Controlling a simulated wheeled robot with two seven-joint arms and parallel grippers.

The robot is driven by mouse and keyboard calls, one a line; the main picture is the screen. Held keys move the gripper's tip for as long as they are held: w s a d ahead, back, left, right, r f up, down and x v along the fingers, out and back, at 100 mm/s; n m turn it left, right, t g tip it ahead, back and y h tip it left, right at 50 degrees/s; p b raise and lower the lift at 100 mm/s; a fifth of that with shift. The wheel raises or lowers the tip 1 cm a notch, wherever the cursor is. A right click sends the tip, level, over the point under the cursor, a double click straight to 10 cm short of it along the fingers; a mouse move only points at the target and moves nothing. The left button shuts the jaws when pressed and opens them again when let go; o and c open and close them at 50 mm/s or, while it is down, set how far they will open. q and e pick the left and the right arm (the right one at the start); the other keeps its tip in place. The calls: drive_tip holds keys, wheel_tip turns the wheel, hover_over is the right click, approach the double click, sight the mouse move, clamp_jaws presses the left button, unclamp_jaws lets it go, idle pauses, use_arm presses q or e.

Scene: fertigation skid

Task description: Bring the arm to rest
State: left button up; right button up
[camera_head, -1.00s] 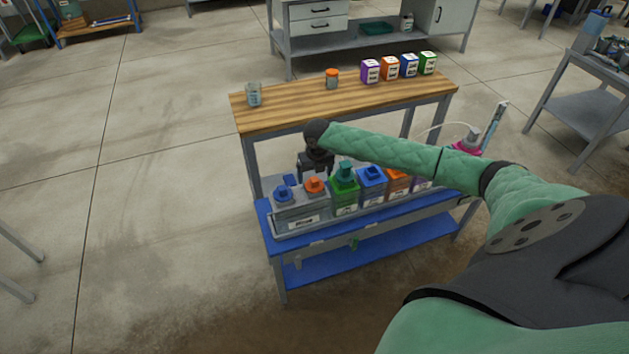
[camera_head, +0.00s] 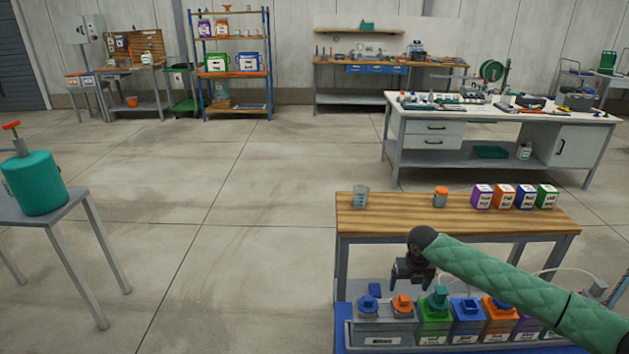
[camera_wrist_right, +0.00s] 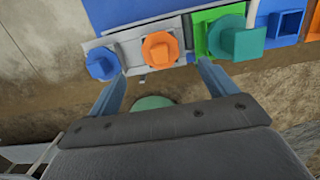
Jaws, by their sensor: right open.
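My right arm (camera_head: 505,287) comes in from the right in its green sleeve. Its gripper (camera_head: 412,282) hangs above the left part of the skid, just behind the blue cap (camera_head: 368,304) and the orange cap (camera_head: 402,305). In the right wrist view the gripper (camera_wrist_right: 160,80) is open, with its two fingers apart and nothing between them. The orange cap (camera_wrist_right: 160,50) lies beyond the fingertips, and the blue cap (camera_wrist_right: 101,63) is to its left. My left gripper is in neither view.
A wooden-topped bench (camera_head: 455,213) stands behind the skid with a glass beaker (camera_head: 361,196), an orange-capped jar (camera_head: 440,196) and several coloured boxes. A green tank (camera_head: 35,183) stands on a small table at the left. The floor between is clear.

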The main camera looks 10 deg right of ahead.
drive_tip(key=s+a+f+m+t+y, duration=0.1)
drive_tip(key=s+a+f+m, duration=0.4)
drive_tip(key=s+a, duration=0.55)
drive_tip(key=s+a+f+m+y, duration=0.1)
drive_tip(key=s+a+f+m, duration=0.1)
drive_tip(key=s+a+m, duration=0.85)
drive_tip(key=s+a+r+m+t+h, duration=0.1)
drive_tip(key=s+r+m, duration=0.1)
drive_tip(key=s+m, duration=0.6)
drive_tip(key=s+a+r+m+h, duration=0.1)
drive_tip(key=s+m, duration=0.7)
drive_tip(key=s+a+f+g, duration=0.1)
drive_tip(key=a+f, duration=0.1)
drive_tip(key=f, duration=1.4)
drive_tip(key=s+a+f+g+y, duration=0.1)
drive_tip(key=s+a+f, duration=0.1)
drive_tip(key=f, duration=1.4)
drive_tip(key=shift+s, duration=0.2)
